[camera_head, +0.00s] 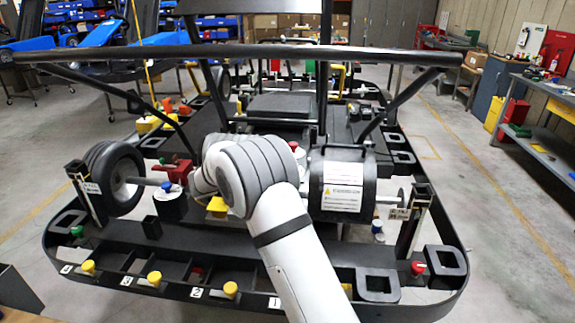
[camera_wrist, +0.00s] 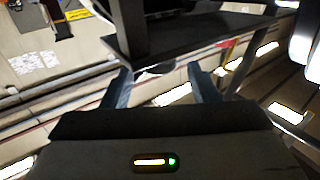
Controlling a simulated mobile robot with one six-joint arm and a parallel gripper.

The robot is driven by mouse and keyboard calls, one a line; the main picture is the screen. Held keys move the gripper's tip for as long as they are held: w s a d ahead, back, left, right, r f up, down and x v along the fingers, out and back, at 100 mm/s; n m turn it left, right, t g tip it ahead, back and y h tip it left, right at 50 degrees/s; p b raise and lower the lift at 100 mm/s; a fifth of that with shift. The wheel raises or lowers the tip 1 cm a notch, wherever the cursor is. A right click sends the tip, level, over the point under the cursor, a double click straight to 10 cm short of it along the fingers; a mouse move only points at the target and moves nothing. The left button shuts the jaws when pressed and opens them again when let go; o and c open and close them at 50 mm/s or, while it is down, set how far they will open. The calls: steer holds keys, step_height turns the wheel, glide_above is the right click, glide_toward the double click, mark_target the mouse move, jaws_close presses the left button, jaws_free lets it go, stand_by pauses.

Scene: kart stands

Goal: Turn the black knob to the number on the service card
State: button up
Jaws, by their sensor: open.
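I cannot make out a black knob for certain in either view. A white printed sheet (camera_head: 343,186) is on the front of the black drum at the right of the kart; its text is too small to read, and I cannot tell whether it is the service card. My white arm crosses the middle of the head view and hides part of the kart; my gripper is hidden there. In the wrist view my gripper (camera_wrist: 158,82) has two fingers apart with nothing held between them. A dark frame part lies just beyond the fingertips; contact cannot be told.
The kart's black front rail (camera_head: 190,292) carries several yellow knobs (camera_head: 154,278) with number tags. A red knob (camera_head: 418,267) is at right, a green one (camera_head: 77,231) at left. A wheel (camera_head: 115,178) stands at left. A bar (camera_head: 240,54) spans above. Floor (camera_head: 470,200) at right is clear.

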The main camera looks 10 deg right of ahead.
steer(key=v, duration=0.4)
steer(key=shift+a, duration=0.15)
steer(key=w+d+r+n+t+y, duration=0.1)
steer(key=w+r+n+t+y, duration=0.3)
steer(key=r+n+t+y, duration=0.6)
steer(key=s+d+f+n+g+y, duration=0.1)
steer(key=s+f+g, duration=0.3)
steer(key=s, duration=0.9)
steer(key=s+d+f+n+g+y, duration=0.2)
steer(key=s+d+f+g+y, duration=0.1)
steer(key=s, duration=1.1)
steer(key=s+d+f+n+g+y, duration=0.2)
steer(key=s+f+g+y, duration=0.1)
steer(key=s, duration=1)
step_height(320, 180, down, 3)
steer(key=shift+s+d+r+g, duration=0.1)
steer(key=shift+s+d+g, duration=0.25)
steer(key=shift+g, duration=0.45)
